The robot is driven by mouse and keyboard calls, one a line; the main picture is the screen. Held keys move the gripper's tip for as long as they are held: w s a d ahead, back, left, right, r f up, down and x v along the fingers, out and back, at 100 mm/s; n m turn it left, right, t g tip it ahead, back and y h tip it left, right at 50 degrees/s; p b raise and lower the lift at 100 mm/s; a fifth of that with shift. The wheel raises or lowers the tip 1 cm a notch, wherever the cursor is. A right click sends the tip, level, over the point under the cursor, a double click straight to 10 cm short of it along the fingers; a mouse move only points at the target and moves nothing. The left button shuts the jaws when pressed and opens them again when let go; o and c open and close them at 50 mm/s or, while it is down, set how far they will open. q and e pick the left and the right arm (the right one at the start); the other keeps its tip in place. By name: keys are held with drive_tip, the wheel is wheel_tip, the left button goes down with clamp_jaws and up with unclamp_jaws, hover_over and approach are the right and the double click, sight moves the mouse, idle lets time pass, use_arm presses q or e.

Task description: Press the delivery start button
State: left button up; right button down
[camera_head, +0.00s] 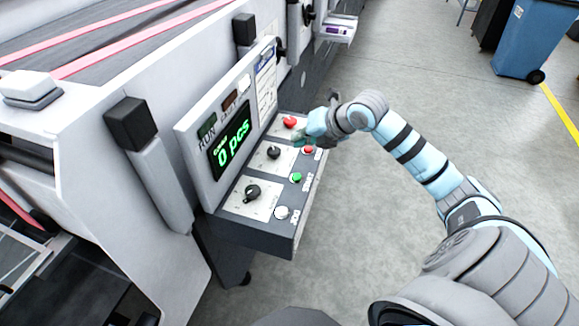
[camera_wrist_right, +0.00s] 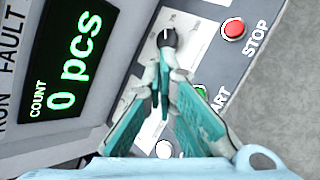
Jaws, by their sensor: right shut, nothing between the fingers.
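The control panel (camera_head: 264,228) juts from the machine's side. Its green button (camera_head: 295,177) lies in the right row, between a red button and a white one. In the wrist view the green button (camera_wrist_right: 201,90) is partly hidden behind a finger, and its label reads "ART" with the start covered. My right gripper (camera_head: 297,139) is over the panel's far part in the head view. In the wrist view its teal fingers (camera_wrist_right: 162,75) are shut and empty, with tips near a black knob (camera_wrist_right: 168,37). Contact cannot be told. My left gripper is not in view.
A red button (camera_wrist_right: 233,28) labelled STOP is close to the green one. A white button (camera_head: 282,212), a red mushroom button (camera_head: 290,122) and another black knob (camera_head: 252,191) share the panel. The display (camera_head: 231,141) reads 0 pcs. Open floor (camera_head: 400,260) lies right.

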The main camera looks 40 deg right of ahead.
drive_tip(key=s, duration=0.1)
drive_tip(key=b, duration=0.6)
hover_over(299, 175)
wheel_tip(299, 175, down, 7)
drive_tip(key=shift+f, duration=0.1)
drive_tip(key=shift+f+b, duration=0.35)
drive_tip(key=shift+f, duration=0.2)
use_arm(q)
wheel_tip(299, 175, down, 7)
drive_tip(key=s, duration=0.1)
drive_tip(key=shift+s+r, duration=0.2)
use_arm(e)
drive_tip(key=shift+f, duration=0.1)
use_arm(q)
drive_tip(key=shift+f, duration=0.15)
use_arm(e)
drive_tip(key=shift+f, duration=0.35)
